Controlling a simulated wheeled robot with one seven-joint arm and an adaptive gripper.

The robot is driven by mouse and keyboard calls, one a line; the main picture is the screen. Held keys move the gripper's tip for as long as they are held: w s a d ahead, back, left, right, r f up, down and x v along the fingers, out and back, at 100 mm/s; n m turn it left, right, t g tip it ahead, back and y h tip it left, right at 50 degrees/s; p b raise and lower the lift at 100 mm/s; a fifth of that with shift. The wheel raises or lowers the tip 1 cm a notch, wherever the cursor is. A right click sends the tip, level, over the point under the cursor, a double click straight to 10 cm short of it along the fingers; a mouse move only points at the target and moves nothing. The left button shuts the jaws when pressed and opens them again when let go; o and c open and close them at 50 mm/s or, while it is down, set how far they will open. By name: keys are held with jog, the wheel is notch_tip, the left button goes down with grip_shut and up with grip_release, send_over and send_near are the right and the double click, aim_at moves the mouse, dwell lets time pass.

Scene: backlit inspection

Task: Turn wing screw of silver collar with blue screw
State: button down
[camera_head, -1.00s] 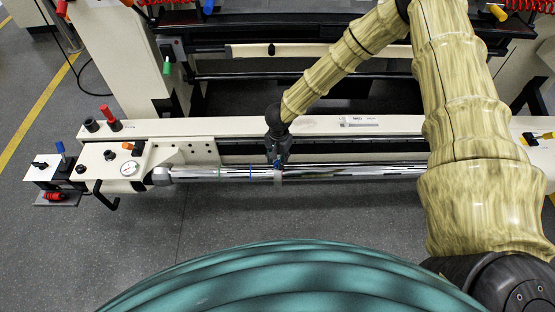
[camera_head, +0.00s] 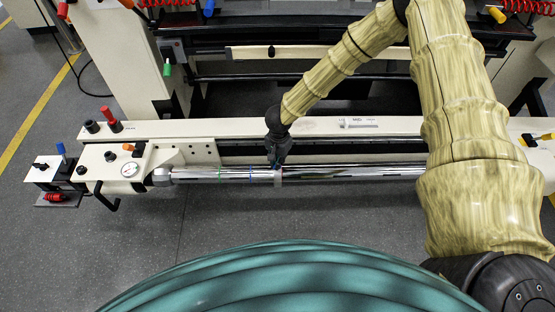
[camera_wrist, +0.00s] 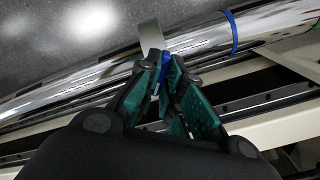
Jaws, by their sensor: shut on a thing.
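The silver collar (camera_head: 278,176) sits around a shiny chrome bar (camera_head: 330,172). In the wrist view, the collar (camera_wrist: 151,36) is a grey band with a blue screw (camera_wrist: 164,58) at its edge. My gripper (camera_head: 277,164) reaches down to the collar from above in the head view. In the wrist view, the green-padded fingers of my gripper (camera_wrist: 163,66) are shut on the blue screw and hide most of it.
A blue ring (camera_head: 250,173) and a green ring (camera_head: 219,173) mark the bar left of the collar. A cream beam (camera_head: 220,127) runs behind the bar. A gauge (camera_head: 130,169) and black handle (camera_head: 106,197) are at the left end. Grey floor in front is clear.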

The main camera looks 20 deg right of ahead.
jog(key=m+p, duration=0.2)
jog(key=m, duration=0.1)
jog(key=shift+r, duration=0.15)
jog(key=m+p, duration=0.1)
jog(key=m, duration=0.2)
jog(key=shift+m+p, duration=0.3)
jog(key=shift+p, duration=0.05)
jog(key=m+p, duration=0.1)
jog(key=m, duration=1.2)
jog(key=shift+m+p, duration=0.3)
jog(key=m, duration=0.6)
jog(key=shift+s+m+t, duration=0.1)
jog(key=shift+m+t, duration=0.2)
jog(key=c, duration=1.6)
grip_release()
jog(key=shift+o, duration=0.2)
